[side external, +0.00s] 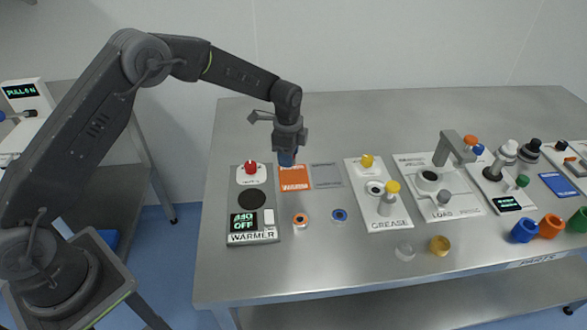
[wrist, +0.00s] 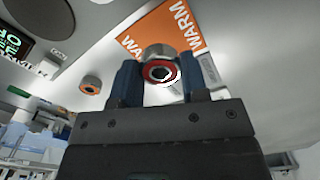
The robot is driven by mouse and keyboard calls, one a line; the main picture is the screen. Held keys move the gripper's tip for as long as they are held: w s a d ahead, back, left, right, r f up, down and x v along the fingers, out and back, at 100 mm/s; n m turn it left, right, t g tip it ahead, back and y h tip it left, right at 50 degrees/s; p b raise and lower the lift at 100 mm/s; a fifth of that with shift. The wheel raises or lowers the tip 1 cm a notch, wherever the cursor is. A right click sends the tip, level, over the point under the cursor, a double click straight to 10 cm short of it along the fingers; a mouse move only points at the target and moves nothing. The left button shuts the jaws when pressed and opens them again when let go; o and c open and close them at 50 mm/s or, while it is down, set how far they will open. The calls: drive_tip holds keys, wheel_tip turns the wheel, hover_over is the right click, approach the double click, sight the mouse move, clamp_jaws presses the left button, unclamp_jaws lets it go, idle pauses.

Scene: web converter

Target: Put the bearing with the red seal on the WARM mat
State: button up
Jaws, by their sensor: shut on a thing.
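My gripper (wrist: 162,66) is shut on the bearing with the red seal (wrist: 149,72), a metal ring with a red face between its two blue fingers. In the wrist view the bearing overlaps the orange WARM mat (wrist: 186,22). In the side view my gripper (side external: 287,159) is at the far left edge of the WARM mat (side external: 296,184), pointing down. The held bearing is hidden there by the fingers. I cannot tell whether the bearing touches the mat or is just above it.
A bearing with an orange seal (side external: 300,220) and one with a blue seal (side external: 339,215) lie in front of the mats. The warmer (side external: 254,205) stands left of the WARM mat. A grey mat (side external: 326,177) and the grease station (side external: 378,212) are to the right.

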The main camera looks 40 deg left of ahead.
sight(293, 177)
drive_tip(key=shift+w+d+f, duration=0.3)
drive_tip(key=shift+d+f, duration=0.15)
drive_tip(key=shift+d, duration=0.2)
drive_tip(key=shift+f, duration=2)
drive_tip(key=o, duration=1)
drive_tip(key=shift+f, duration=0.15)
drive_tip(key=shift+c, duration=0.2)
wheel_tip(293, 177, up, 12)
drive_tip(key=shift+r, duration=0.2)
